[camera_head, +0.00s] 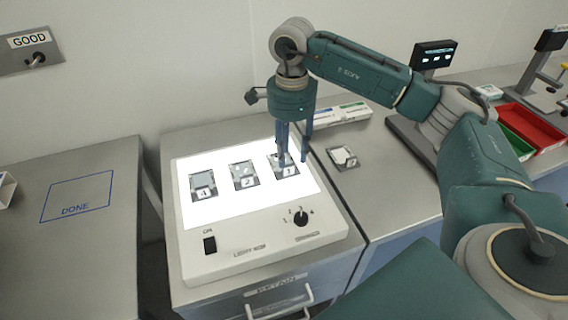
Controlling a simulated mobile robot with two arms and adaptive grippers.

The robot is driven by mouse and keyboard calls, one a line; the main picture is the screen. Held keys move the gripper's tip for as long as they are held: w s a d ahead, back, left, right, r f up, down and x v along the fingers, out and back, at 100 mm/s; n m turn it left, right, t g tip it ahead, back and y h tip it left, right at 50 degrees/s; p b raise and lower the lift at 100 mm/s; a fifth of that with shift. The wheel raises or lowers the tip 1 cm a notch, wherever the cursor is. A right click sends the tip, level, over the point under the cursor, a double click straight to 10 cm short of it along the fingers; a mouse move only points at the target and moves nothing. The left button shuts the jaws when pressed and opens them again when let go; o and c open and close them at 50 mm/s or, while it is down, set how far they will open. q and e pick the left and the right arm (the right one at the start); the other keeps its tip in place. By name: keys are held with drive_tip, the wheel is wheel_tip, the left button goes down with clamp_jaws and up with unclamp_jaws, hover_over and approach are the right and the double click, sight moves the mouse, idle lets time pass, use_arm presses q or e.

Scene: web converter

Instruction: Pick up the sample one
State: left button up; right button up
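Three small square samples lie on the lit top of the light box (228,163): a left one (203,182), a middle one (243,174) and a right one (277,160). Each has a white label with a dark mark; the right label, partly covered by a finger, may read 1, but it is too small to be sure. My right gripper (294,162) points down over the right sample. Its two fingers are apart, with their tips at or just above the sample; contact cannot be told. My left gripper is not in view.
Another sample (343,157) lies on the steel counter right of the light box. Red (545,128) and green (517,146) trays and dark instruments stand farther right. A blue DONE square (77,197) marks the clear left counter. A GOOD sign (29,41) is on the wall.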

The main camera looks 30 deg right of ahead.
sight(289, 166)
wheel_tip(289, 166, down, 5)
drive_tip(key=shift+w+r+p, duration=0.15)
drive_tip(key=shift+r+p, duration=0.05)
drive_tip(key=shift+p, duration=0.9)
drive_tip(key=shift+f, duration=0.3)
clamp_jaws()
